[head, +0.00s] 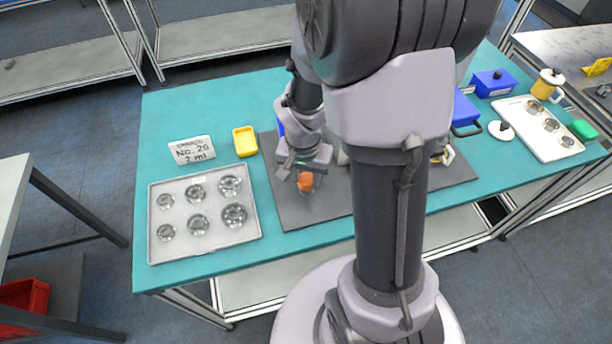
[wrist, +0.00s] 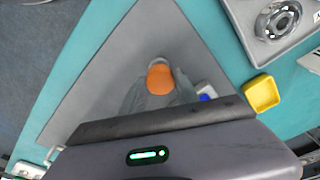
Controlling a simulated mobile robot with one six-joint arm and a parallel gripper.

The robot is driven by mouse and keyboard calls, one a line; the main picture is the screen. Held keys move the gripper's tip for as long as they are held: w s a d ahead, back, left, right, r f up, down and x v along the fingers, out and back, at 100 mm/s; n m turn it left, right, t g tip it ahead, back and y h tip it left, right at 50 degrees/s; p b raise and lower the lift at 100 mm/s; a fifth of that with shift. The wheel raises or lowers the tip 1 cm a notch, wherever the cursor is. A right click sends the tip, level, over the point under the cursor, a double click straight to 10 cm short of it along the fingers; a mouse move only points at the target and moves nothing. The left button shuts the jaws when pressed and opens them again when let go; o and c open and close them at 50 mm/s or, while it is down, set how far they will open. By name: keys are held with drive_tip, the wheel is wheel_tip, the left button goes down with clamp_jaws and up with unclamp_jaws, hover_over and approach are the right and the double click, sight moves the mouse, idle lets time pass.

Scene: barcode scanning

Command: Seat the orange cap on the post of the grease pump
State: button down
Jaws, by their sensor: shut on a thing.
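The orange cap (head: 305,182) is between the fingertips of my gripper (head: 304,174), over the dark grey mat (head: 290,207). In the wrist view the orange cap (wrist: 161,79) shows at the end of my gripper (wrist: 160,88), which is shut on it. A pale rounded part shows just beyond the cap there; I cannot tell what it is or whether it touches the cap. I cannot identify the grease pump or its post with certainty; my arm hides much of the mat. A pale and yellowish item (head: 446,156) is partly hidden behind my arm.
A grey tray (head: 209,248) with several round metal parts lies left, near a sign card (head: 192,149) and a yellow bin (head: 245,141). At right are blue containers (head: 494,83), a yellow canister (head: 543,88), a white tray (head: 560,151) and a green block (head: 582,130).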

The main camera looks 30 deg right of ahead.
drive_tip(key=shift+f+b, duration=1.2)
drive_tip(key=shift+b, duration=0.3)
idle(0.6)
drive_tip(key=c, duration=0.5)
unclamp_jaws()
drive_tip(key=shift+r, duration=0.1)
wheel_tip(320, 180, up, 8)
drive_tip(key=p, duration=0.6)
drive_tip(key=shift+f, duration=0.25)
